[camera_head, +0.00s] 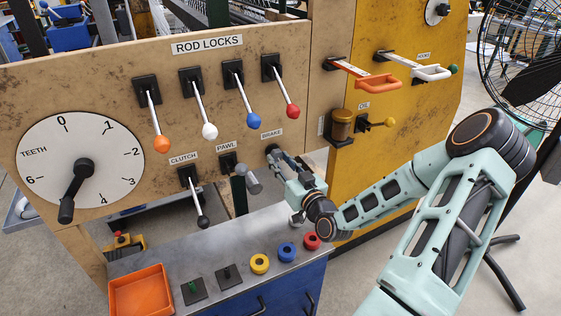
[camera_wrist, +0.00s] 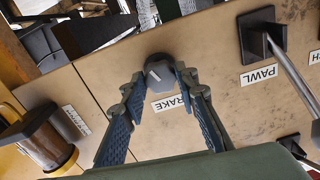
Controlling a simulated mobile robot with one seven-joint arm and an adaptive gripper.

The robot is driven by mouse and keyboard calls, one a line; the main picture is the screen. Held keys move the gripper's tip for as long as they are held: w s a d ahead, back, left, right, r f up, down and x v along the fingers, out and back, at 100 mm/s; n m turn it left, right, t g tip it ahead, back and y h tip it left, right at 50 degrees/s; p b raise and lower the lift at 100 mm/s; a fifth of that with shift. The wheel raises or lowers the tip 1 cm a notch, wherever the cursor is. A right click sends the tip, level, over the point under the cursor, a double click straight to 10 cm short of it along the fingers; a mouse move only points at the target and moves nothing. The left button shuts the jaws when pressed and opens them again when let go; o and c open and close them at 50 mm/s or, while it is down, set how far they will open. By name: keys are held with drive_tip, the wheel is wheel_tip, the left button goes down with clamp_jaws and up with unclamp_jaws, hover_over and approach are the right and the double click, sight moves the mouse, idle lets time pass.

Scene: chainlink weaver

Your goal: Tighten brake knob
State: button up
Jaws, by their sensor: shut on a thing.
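The brake knob (camera_wrist: 159,73) is a small grey faceted knob on the tan panel, beside the label reading BRAKE (camera_head: 271,134). In the wrist view my gripper (camera_wrist: 160,80) has one finger on each side of the knob, with the fingertips closed against it. In the head view my gripper (camera_head: 275,154) reaches the panel just below the BRAKE label from the right, and its fingers mostly hide the knob. How far the knob is turned cannot be told.
The pawl lever (camera_head: 250,180) and clutch lever (camera_head: 197,202) stand left of my gripper. The oil cup (camera_head: 342,126) is to the right. Rod lock levers with coloured balls hang above. A metal-topped bench (camera_head: 228,248) with several coloured rings lies below.

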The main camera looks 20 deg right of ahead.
drive_tip(key=m, duration=0.4)
drive_tip(key=m+p, duration=0.1)
drive_tip(key=m, duration=0.3)
drive_tip(key=shift+r+m, duration=0.1)
drive_tip(key=shift+m, duration=0.2)
drive_tip(key=m+p, duration=0.1)
drive_tip(key=m, duration=0.3)
drive_tip(key=shift+m, duration=0.3)
drive_tip(key=m, duration=0.4)
drive_tip(key=shift+m+p, duration=0.3)
drive_tip(key=shift+p, duration=0.05)
drive_tip(key=m, duration=0.4)
drive_tip(key=shift+m, duration=0.3)
drive_tip(key=m, duration=0.3)
drive_tip(key=shift+m, duration=0.3)
drive_tip(key=m+b, duration=0.1)
drive_tip(key=m, duration=0.3)
drive_tip(key=shift+b, duration=0.3)
drive_tip(key=shift+r+m+b, duration=0.1)
drive_tip(key=shift+m+b, duration=0.35)
drive_tip(key=shift+m, duration=1.55)
